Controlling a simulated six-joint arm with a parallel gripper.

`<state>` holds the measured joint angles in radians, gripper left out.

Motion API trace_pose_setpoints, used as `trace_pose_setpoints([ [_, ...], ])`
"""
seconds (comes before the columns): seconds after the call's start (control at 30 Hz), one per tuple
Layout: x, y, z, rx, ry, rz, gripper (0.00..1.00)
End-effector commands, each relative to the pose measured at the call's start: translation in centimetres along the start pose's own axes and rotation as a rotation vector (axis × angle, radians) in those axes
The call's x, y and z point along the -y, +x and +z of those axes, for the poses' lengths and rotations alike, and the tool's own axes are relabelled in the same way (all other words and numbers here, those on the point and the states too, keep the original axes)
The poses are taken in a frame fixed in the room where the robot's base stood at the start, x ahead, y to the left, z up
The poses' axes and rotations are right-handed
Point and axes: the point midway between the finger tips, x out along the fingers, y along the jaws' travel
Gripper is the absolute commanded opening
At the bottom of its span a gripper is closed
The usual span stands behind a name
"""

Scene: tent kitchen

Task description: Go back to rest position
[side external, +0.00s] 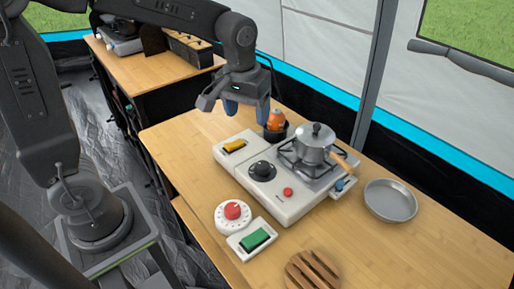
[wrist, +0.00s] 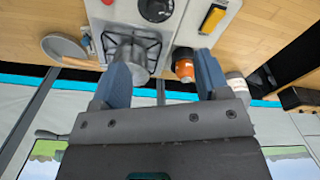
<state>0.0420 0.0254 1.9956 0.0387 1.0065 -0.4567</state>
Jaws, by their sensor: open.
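My gripper (side external: 247,108) hangs above the back left of the camp stove, just left of the orange canister in the side view. In the wrist view my gripper (wrist: 161,84) shows two blue fingers spread apart with nothing held between them. The white stove (side external: 290,208) stands on the wooden table with a lidded silver pot (side external: 314,146) on its burner. The pot shows partly in the wrist view (wrist: 138,73), between the fingers.
An orange canister (side external: 276,119) sits in a black holder behind the stove. A metal pan (side external: 390,201) lies right of it. A red dial (side external: 233,213), a green-switch box (side external: 254,239) and a slatted wooden trivet (side external: 313,271) are in front. The table's right front is bare.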

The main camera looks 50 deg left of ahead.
Motion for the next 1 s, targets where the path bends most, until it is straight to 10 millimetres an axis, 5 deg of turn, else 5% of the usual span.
trace_pose_setpoints([
  [0.2, 3.1, -4.5, 5.6, -0.153, 0.162, 0.066, 0.69],
  [0.5, 6.0, -5.8, 11.7, -0.327, 0.343, 0.1, 0.69],
  [1.0, 6.5, -5.6, 12.9, -0.366, 0.385, 0.101, 0.69],
])
